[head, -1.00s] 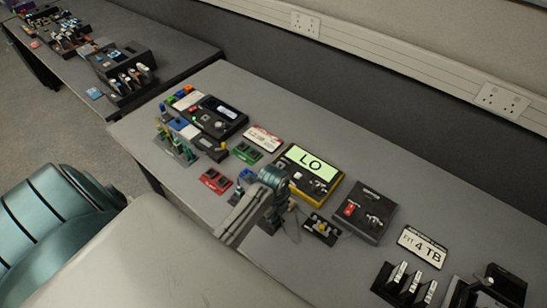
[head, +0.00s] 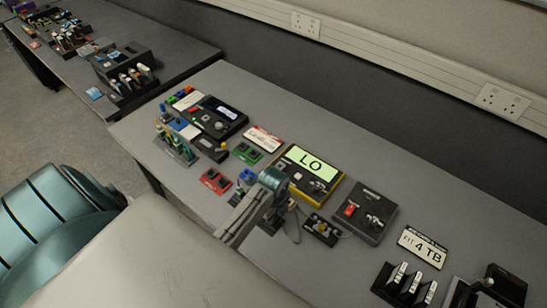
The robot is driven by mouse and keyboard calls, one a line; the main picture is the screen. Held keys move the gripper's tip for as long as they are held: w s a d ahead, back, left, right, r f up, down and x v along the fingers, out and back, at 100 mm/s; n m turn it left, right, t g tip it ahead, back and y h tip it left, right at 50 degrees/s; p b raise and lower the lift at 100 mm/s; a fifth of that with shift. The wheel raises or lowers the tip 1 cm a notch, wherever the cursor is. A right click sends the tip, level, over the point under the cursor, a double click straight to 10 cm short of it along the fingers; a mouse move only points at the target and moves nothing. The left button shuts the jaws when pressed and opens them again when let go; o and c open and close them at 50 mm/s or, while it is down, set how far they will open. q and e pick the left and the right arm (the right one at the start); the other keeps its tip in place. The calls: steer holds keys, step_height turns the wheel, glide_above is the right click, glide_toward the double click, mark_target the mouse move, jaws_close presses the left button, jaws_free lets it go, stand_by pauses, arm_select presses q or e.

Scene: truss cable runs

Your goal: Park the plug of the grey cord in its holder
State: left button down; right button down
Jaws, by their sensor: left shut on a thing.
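My left gripper (head: 284,203) is over the bench in front of the yellow-edged unit with the "LO" screen (head: 311,166). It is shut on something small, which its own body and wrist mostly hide. A thin grey cord (head: 297,236) hangs in a loop just right of the gripper. The cord suggests that the held thing is the grey cord's plug, though the plug itself is not clear. A small dark block with a yellow part (head: 321,230) sits just right of the cord. I cannot tell whether it is the holder. My right gripper is not in view.
A dark box with a red switch (head: 362,213) stands right of the gripper. The bench's back strip is clear.

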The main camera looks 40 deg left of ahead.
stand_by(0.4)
arm_select(q)
steer(key=c, duration=1.2)
jaws_free()
steer(key=shift+r, duration=2.55)
